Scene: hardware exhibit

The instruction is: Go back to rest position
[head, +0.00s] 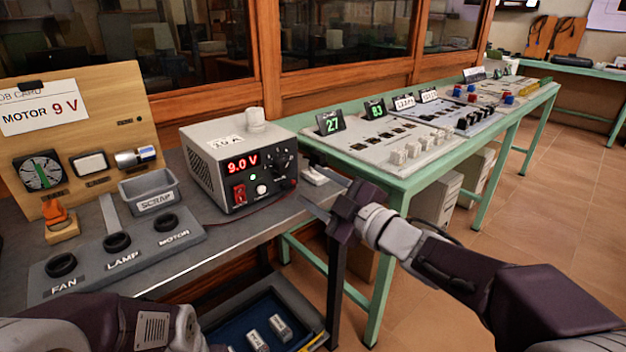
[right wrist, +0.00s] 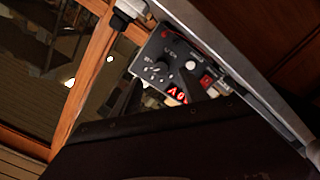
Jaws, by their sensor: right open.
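My right gripper (head: 318,192) is open and empty. It hangs in the air in front of the right side of the grey power supply (head: 240,160), with its fingers pointing left. The supply reads 9.0 V in red and has a lit green light. In the right wrist view the power supply (right wrist: 178,70) shows at a steep tilt beyond my dark wrist housing. Part of my left arm shows at the bottom left of the head view, but its gripper is out of frame.
The grey bench holds a panel (head: 120,243) marked FAN, LAMP and MOTOR, and a SCRAP bin (head: 150,191). A wooden board (head: 95,120) carries a MOTOR 9 V card. A green table (head: 420,178) with control panels stands right. A blue tray (head: 245,318) sits below.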

